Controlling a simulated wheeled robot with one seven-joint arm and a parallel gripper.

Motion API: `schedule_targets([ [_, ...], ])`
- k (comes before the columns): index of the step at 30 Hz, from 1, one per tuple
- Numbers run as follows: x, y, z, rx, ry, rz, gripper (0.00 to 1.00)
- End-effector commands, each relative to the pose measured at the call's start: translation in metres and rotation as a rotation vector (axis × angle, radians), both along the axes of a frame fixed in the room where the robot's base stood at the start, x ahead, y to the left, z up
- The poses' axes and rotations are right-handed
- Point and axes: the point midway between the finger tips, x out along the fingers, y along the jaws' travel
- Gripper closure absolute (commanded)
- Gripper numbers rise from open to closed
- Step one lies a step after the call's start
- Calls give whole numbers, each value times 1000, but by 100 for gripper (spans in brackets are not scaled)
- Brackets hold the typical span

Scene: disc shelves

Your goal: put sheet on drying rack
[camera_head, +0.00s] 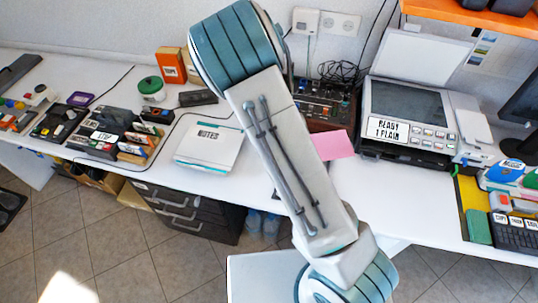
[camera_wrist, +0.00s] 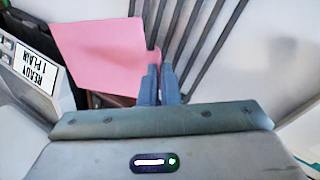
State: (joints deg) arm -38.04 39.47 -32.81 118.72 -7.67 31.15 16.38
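The pink sheet (camera_wrist: 95,50) fills the upper left of the wrist view, with its right edge between my fingertips. My gripper (camera_wrist: 159,72) has its two blue-grey fingers close together, shut on that edge. The sheet also shows in the head view (camera_head: 334,146), sticking out right of my arm in front of the printer. Dark parallel bars, which look like the drying rack (camera_wrist: 188,35), lie just beyond and right of my fingers in the wrist view. I cannot tell whether the sheet touches them. My arm hides the gripper and rack in the head view.
The printer (camera_head: 408,105), labelled "READY 1 PLAIN", stands right of the sheet. A control box (camera_head: 325,100) with cables is behind my arm. Boxes and small tools crowd the left of the white table.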

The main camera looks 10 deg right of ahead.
Motion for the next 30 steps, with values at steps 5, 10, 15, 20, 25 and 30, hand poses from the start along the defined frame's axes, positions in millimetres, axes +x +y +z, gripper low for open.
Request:
schedule_targets([
  [5,-19,9,-4,19,-2,118,100],
  [10,-45,17,-3,39,0,308,100],
  [15,-70,21,1,55,7,500,100],
  [20,-90,24,3,66,17,662,100],
  [25,-103,27,6,73,27,773,100],
  [30,-104,36,-1,75,34,815,100],
])
